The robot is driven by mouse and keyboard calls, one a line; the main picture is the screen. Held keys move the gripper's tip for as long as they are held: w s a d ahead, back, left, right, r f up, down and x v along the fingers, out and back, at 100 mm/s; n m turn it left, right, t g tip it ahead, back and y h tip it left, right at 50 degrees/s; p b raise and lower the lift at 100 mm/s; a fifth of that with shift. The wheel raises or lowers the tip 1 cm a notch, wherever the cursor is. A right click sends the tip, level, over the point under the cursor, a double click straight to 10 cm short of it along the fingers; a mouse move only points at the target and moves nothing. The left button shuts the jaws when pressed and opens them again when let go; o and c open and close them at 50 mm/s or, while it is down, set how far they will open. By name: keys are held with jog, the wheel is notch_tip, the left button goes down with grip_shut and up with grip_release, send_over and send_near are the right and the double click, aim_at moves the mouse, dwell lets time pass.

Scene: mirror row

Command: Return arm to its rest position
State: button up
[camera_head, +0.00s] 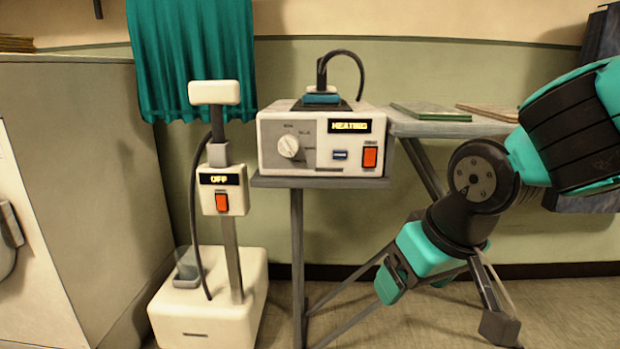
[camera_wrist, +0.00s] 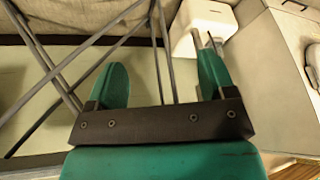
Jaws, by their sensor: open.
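My arm (camera_head: 480,190), teal and black, reaches in from the right in the head view, bent downward, with its lower end in front of the folding table legs. My gripper (camera_wrist: 163,78) shows in the wrist view as two teal fingers spread wide apart. Nothing is between the fingers except the view of floor and thin metal legs behind them. In the head view the gripper is partly hidden by its own wrist, and it is clear of the devices.
A white box (camera_head: 322,140) reading "HEATING" stands on a small grey table (camera_head: 270,181). A white upright device (camera_head: 222,190) reading "OFF" stands left of it. A cabinet (camera_head: 80,180) is at far left.

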jog(key=s+d+n+g+y, duration=0.2)
jog(key=s+g, duration=0.2)
jog(key=s, duration=0.9)
notch_tip(320, 180, up, 36)
jog(key=p, duration=3.5)
jog(key=shift+s+a+n+p, duration=0.2)
jog(key=shift+n+p, duration=0.1)
jog(key=shift+p, duration=0.1)
